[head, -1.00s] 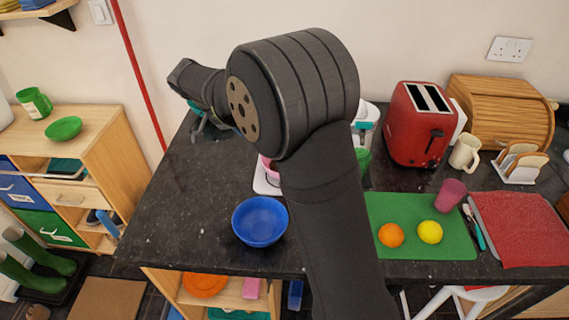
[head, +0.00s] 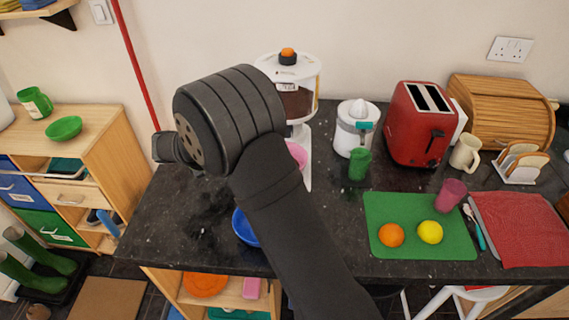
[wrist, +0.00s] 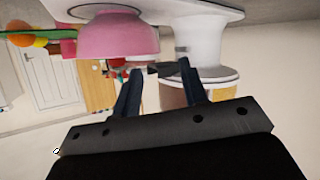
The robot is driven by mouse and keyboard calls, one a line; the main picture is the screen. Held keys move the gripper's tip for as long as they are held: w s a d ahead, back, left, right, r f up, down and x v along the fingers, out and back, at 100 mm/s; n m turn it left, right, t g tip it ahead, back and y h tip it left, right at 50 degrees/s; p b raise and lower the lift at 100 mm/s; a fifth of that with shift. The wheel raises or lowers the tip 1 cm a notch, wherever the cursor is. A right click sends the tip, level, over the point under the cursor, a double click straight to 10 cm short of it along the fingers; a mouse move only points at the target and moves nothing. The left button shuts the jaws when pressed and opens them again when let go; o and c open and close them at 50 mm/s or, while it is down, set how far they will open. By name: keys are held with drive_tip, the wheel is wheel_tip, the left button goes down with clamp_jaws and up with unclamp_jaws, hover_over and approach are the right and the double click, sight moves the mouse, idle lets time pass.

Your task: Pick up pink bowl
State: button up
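The pink bowl (head: 298,154) shows partly behind my arm in the head view, at the white dispenser with the orange knob (head: 288,58). In the wrist view, which looks upside down, the pink bowl (wrist: 140,40) fills the upper middle against a white base (wrist: 195,10). My gripper (wrist: 160,66) is open there, its two dark fingers apart with no bowl between them. The bowl appears just beyond the fingertips; I cannot tell the exact gap. In the head view my arm hides the gripper.
A blue bowl (head: 243,228) is partly behind my arm near the front edge. A white juicer (head: 355,128), green cup (head: 360,164) and red toaster (head: 421,124) stand to the right. The counter's left part (head: 190,215) is clear.

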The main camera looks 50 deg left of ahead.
drive_tip(key=x, duration=0.3)
drive_tip(key=shift+d+r+x, duration=0.1)
drive_tip(key=shift+d+x, duration=0.1)
drive_tip(key=shift+x, duration=1.15)
drive_tip(key=shift+d+r+x, duration=0.1)
drive_tip(key=shift+d+x, duration=0.1)
drive_tip(key=shift+x, duration=1.15)
clamp_jaws()
